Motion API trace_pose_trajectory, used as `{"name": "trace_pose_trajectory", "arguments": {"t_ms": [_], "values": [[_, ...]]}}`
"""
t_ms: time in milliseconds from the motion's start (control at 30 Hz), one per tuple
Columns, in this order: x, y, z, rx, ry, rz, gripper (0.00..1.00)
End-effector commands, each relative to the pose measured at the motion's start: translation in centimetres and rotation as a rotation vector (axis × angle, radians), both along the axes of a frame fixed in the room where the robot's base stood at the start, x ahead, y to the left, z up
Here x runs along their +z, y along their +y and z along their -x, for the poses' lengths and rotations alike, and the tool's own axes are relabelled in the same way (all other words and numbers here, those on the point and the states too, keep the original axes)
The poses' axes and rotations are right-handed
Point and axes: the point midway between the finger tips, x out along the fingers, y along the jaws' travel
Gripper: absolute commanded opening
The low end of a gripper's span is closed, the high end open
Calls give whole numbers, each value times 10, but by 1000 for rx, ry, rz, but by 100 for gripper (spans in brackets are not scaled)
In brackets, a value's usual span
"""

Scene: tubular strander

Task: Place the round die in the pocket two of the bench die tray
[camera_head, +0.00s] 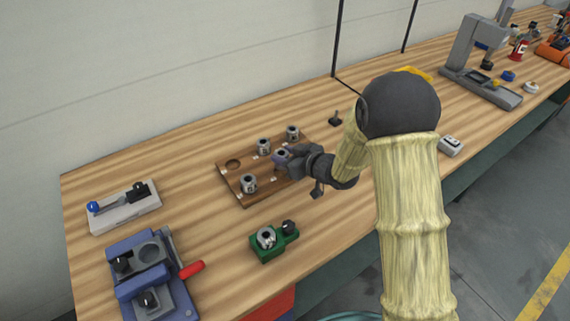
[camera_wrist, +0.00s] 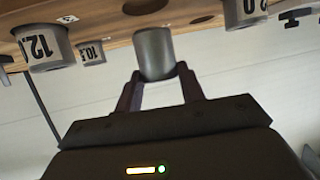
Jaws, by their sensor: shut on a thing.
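The bench die tray (camera_head: 227,182) is a brown wooden board with round pockets, lying on the bench. My gripper (camera_head: 285,157) is over its right side, shut on a grey round die (camera_head: 281,155). In the wrist view, the fingers of my gripper (camera_wrist: 158,76) pinch this plain-sided die (camera_wrist: 155,54) close to the tray. I cannot tell whether it touches the tray. Other grey dies stand in the tray: one at the front (camera_head: 249,184), one at the back (camera_head: 264,147) and one at the back right (camera_head: 292,132). An empty pocket (camera_head: 233,164) shows at the back left. Pocket numbers are unreadable.
A green fixture (camera_head: 272,247) holding a grey ring-shaped part stands in front of the tray. A blue machine (camera_head: 148,280) with a red handle and a pale block (camera_head: 124,208) with a lever are at left. A grey press (camera_head: 480,65) stands far right.

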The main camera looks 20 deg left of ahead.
Motion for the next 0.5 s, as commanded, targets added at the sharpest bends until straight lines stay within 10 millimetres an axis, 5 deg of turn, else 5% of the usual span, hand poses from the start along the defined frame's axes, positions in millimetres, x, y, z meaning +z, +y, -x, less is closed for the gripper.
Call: {"name": "trace_pose_trajectory", "arguments": {"t_ms": [267, 500], "values": [[-1, 1, 0, 1, -2, -2, 0], [-31, 1, 0, 2, 1, 0, 0]]}}
